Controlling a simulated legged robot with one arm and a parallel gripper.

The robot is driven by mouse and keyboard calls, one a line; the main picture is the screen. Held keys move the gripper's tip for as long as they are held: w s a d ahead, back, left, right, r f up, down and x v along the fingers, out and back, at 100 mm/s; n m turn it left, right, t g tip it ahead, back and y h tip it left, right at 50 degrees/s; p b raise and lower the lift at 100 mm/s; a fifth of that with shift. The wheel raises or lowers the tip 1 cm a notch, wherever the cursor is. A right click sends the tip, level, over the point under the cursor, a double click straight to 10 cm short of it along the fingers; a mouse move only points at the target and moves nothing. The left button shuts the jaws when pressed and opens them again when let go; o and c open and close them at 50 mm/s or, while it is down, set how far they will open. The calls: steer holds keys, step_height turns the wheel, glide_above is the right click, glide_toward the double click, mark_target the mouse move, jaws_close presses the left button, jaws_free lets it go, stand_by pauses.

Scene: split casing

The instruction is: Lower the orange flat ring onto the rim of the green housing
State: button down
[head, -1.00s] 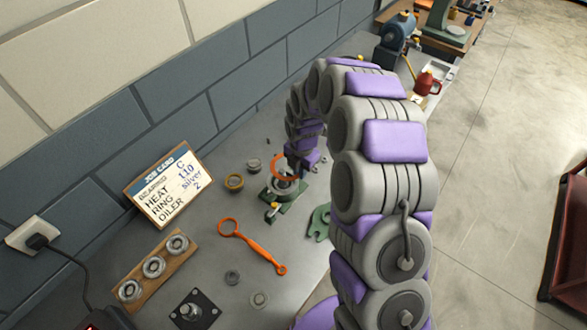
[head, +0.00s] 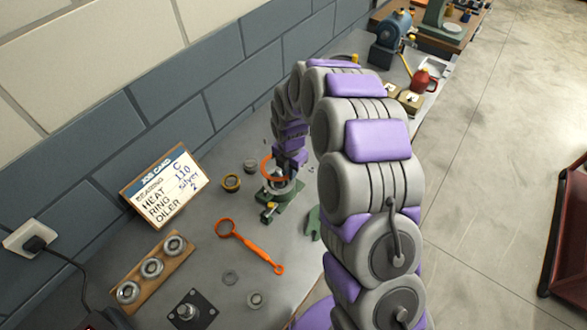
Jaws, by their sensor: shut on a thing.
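The orange flat ring (head: 266,171) is held by my gripper (head: 283,168) at the far end of my arm. Its left part shows as an orange arc; the rest is hidden by the gripper. The jaws are small and partly hidden, but closed on the ring. The green housing (head: 286,199) stands on the bench just below, with a grey round part in its middle. The ring appears over the housing's back left side in this view. I cannot tell whether it touches the rim.
An orange ring-ended tool (head: 250,246) lies in front. A wooden strip (head: 152,268) holds 3 bearings. A job card (head: 165,187) leans near the wall. A green plate (head: 313,225) lies partly behind my arm.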

steer(key=shift+d, duration=0.3)
steer(key=shift+f, duration=0.1)
stand_by(2.6)
steer(key=shift+d+p, duration=0.1)
steer(key=shift+p, duration=0.2)
steer(key=shift+a, duration=0.6)
